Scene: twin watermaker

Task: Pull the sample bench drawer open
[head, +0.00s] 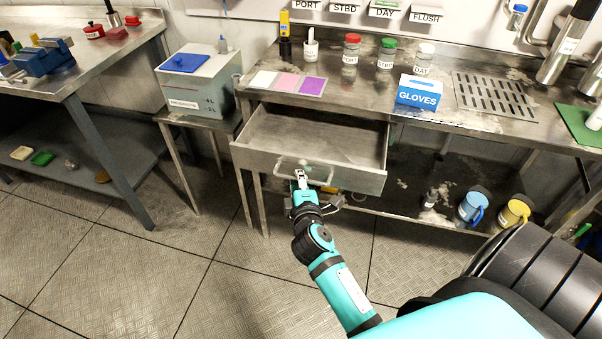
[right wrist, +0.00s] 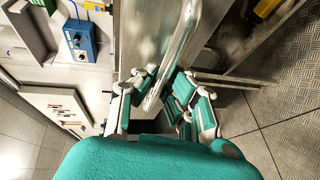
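The sample bench drawer (head: 262,159) is pulled well out from under the steel bench top, and its inside looks empty. A bar handle (head: 318,181) runs along its front, and it also shows in the right wrist view (right wrist: 179,48). My right gripper (head: 301,180) is at the left part of the handle. In the right wrist view its fingers (right wrist: 160,88) lie on both sides of the bar, closed around it. The fingers partly hide the contact. My left gripper is not in view.
The bench top (head: 340,98) holds lidded jars, coloured cards and a gloves box (head: 419,92). A side table with a grey box (head: 195,80) stands left of the drawer. Blue (head: 472,207) and yellow (head: 514,211) containers sit on the lower shelf. The floor (head: 130,270) before the drawer is clear.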

